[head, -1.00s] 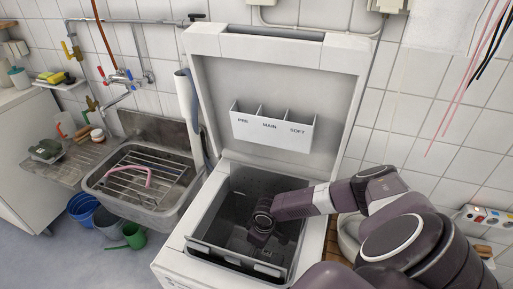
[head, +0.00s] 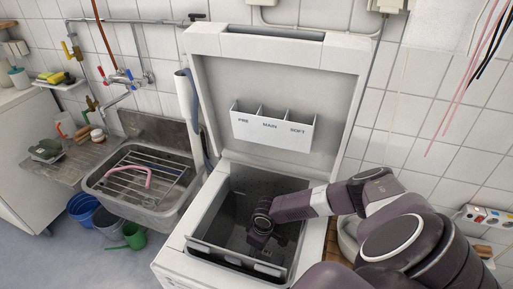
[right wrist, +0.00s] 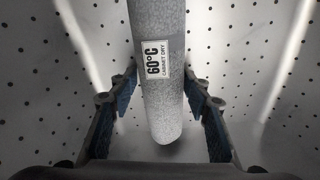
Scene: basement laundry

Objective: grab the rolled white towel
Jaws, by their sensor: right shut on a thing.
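The rolled white towel (right wrist: 166,118) shows in the right wrist view as a pale grey-white roll with a label reading "60°C CABINET DRY". It stands lengthwise between the two fingers of my right gripper (right wrist: 160,80), which is shut on it. In the head view my right gripper (head: 260,238) is down inside the open tub of the top-loading washer (head: 214,218). The towel cannot be made out in the head view. My left gripper is not in view.
Perforated metal drum walls (right wrist: 50,70) surround the right gripper closely. The washer's raised lid (head: 230,85) stands behind, with a dispenser marked PRE, MAIN, SOFT (head: 270,129). A steel sink (head: 150,210) is left, with buckets (head: 82,208) below.

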